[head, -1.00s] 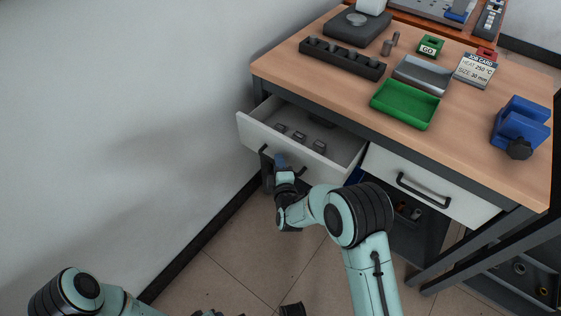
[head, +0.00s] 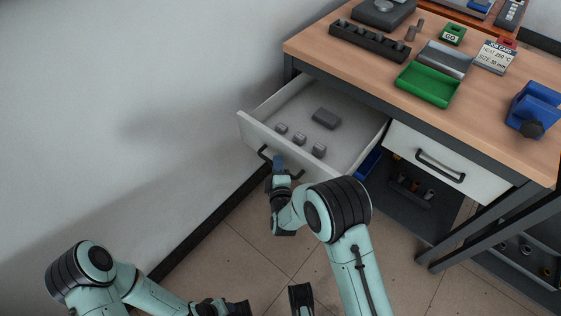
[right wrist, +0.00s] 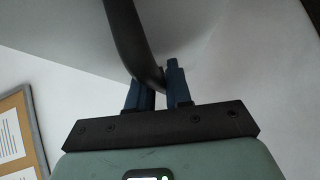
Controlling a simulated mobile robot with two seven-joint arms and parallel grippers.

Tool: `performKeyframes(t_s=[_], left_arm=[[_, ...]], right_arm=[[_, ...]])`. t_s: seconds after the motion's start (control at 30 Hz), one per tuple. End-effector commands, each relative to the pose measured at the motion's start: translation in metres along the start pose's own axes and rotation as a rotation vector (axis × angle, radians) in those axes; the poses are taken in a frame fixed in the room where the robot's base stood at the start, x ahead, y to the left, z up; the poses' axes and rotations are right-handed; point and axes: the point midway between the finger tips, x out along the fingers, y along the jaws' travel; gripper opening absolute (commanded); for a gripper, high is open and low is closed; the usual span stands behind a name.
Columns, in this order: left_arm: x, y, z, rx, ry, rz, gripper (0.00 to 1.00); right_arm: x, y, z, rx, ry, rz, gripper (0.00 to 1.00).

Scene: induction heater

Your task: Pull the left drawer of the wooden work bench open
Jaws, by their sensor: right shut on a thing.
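The left drawer (head: 352,147) of the wooden work bench (head: 400,85) stands far out from the bench, its inside in view. Its black bar handle (head: 263,153) is on the white front. My right gripper (head: 278,162) is shut on this handle. In the right wrist view, the blue fingers (right wrist: 160,88) stand on either side of the handle (right wrist: 128,40). My left gripper (head: 228,308) is low in the head view, away from the bench and cut by the lower edge; its jaw opening does not show clearly.
Several small grey blocks and a larger dark block (head: 326,118) lie in the drawer. The right drawer (head: 445,160) is shut. A green tray (head: 428,84), a black rack (head: 370,40) and a blue vise (head: 533,107) stand on the bench. A wall is at the left.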

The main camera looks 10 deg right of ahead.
Motion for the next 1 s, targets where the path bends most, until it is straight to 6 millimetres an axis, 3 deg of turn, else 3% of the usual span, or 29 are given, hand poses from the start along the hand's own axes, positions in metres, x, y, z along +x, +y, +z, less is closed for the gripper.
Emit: performKeyframes(t_s=[0.43, 0.47, 0.5, 0.53, 0.83, 1.0], left_arm=[[-0.001, 0.0, 0.001, 0.0, -0.004, 0.0, 0.43], [-0.001, 0.0, 0.001, 0.0, -0.004, 0.0, 0.43], [-0.001, 0.0, 0.001, 0.0, -0.004, 0.0, 0.43], [-0.001, 0.0, 0.001, 0.0, -0.004, 0.0, 0.43], [-0.001, 0.0, 0.001, 0.0, -0.004, 0.0, 0.43], [-0.006, 0.002, 0.006, 0.001, -0.018, 0.001, 0.43]], right_arm=[[-0.002, 0.0, -0.002, 0.001, -0.001, 0.001, 0.0], [-0.002, 0.0, -0.002, 0.001, -0.001, 0.001, 0.22], [-0.002, 0.0, -0.002, 0.001, -0.001, 0.001, 0.35], [-0.002, 0.0, -0.002, 0.001, -0.001, 0.001, 0.39], [-0.003, 0.0, -0.002, 0.001, 0.0, 0.0, 0.39], [-0.021, 0.0, -0.002, 0.001, 0.0, -0.003, 0.39]])
